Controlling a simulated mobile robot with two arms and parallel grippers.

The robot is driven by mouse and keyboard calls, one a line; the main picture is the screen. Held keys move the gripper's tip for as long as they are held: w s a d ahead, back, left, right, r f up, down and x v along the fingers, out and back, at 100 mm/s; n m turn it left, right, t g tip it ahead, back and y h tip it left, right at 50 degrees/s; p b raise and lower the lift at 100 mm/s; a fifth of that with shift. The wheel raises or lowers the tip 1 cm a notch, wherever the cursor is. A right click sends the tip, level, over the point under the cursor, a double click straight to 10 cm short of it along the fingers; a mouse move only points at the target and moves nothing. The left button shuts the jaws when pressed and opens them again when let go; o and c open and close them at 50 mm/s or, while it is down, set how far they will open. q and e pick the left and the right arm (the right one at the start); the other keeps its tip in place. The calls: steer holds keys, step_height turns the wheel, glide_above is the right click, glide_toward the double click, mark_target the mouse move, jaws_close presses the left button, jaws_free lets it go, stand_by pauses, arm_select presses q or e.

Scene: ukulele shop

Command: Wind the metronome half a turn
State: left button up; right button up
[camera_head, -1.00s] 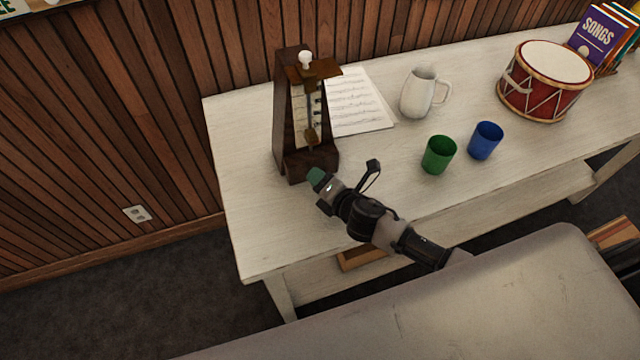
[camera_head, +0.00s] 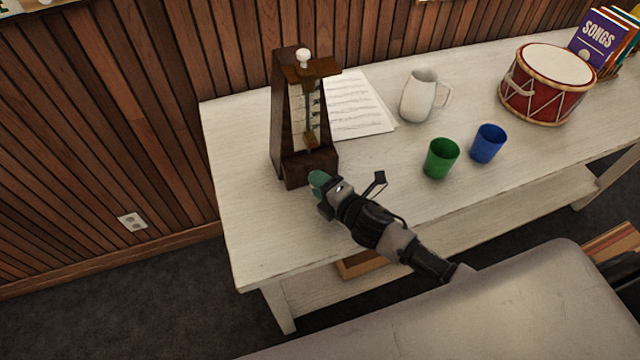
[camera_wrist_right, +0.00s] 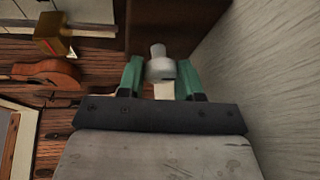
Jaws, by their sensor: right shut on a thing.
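The dark brown metronome (camera_head: 306,168) stands upright at the left end of the white table in the head view. Its front shows a pale scale and a pendulum, with a white knob (camera_head: 303,55) on top. In the right wrist view, the metronome's dark wooden body (camera_wrist_right: 165,18) is at the top. A small pale grey winding key (camera_wrist_right: 161,66) sits between the green fingertips of my right gripper (camera_wrist_right: 160,78), which is shut on it. In the head view, my right gripper (camera_head: 318,182) is at the metronome's lower front right and hides the key. My left gripper is not in view.
A white mug (camera_head: 417,97), a green cup (camera_head: 441,158), a blue cup (camera_head: 487,144) and a red drum (camera_head: 545,92) stand to the right. The white table (camera_head: 240,215) is clear at its front left.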

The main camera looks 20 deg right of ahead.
steer(key=shift+f, duration=0.15)
steer(key=o, duration=0.9)
steer(key=b+v, duration=0.1)
steer(key=v, duration=1)
